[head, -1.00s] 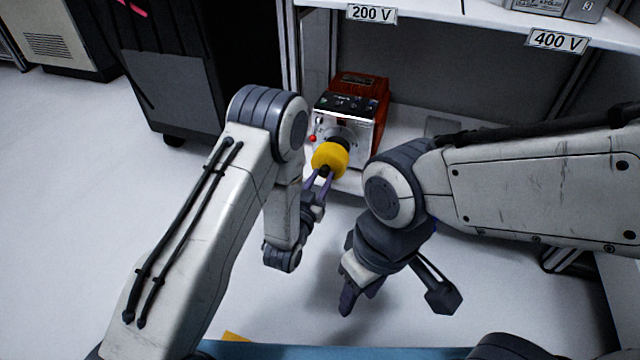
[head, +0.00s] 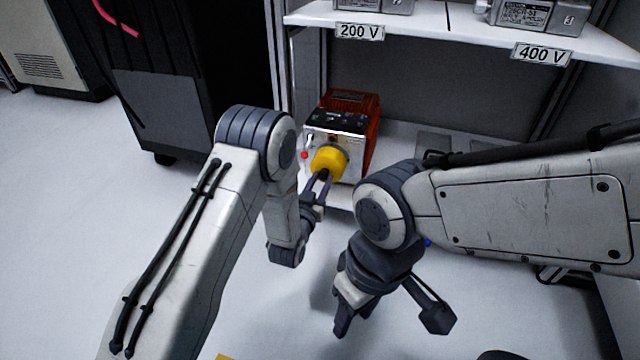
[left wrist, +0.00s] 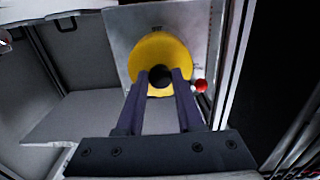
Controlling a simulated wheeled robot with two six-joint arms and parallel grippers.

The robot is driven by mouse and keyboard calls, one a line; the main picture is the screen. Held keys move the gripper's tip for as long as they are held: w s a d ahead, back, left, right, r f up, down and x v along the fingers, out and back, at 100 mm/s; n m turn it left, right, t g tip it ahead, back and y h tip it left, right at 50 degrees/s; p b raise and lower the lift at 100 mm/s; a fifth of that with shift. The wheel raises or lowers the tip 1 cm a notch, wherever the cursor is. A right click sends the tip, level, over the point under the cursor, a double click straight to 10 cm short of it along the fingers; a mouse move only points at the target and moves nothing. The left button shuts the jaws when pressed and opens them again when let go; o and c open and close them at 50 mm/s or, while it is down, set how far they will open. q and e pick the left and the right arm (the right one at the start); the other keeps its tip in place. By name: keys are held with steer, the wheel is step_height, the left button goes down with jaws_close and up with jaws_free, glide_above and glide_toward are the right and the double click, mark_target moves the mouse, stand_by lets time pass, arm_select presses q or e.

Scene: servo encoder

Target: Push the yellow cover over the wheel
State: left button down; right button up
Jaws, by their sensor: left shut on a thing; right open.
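The yellow cover (head: 327,160) is a round cap at the front face of a silver and red-brown box (head: 343,130) on the lower shelf. The wheel is not visible; the cover hides that part of the face. My left gripper (head: 323,176) is shut on the black knob at the cover's middle. In the left wrist view the yellow cover (left wrist: 160,58) lies straight ahead, with the black knob (left wrist: 160,76) between my fingertips. The cover appears against or very close to the panel. My right gripper (head: 346,322) hangs open and empty over the floor at the lower middle.
The upper shelf (head: 440,22) carries 200 V and 400 V labels and grey devices. A dark cabinet (head: 170,100) stands to the left. The lower shelf is partly free right of the box.

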arm_select(q)
steer(key=shift+w+d, duration=0.2)
steer(key=shift+w, duration=0.25)
stand_by(0.4)
steer(key=shift+c, duration=0.4)
jaws_free()
stand_by(0.4)
steer(key=shift+s, duration=0.1)
steer(key=shift+p+v, duration=0.4)
steer(key=shift+v, duration=1)
steer(key=shift+s+a, duration=0.25)
steer(key=shift+s, duration=0.35)
steer(key=shift+p+v, duration=0.4)
steer(key=shift+v, duration=2)
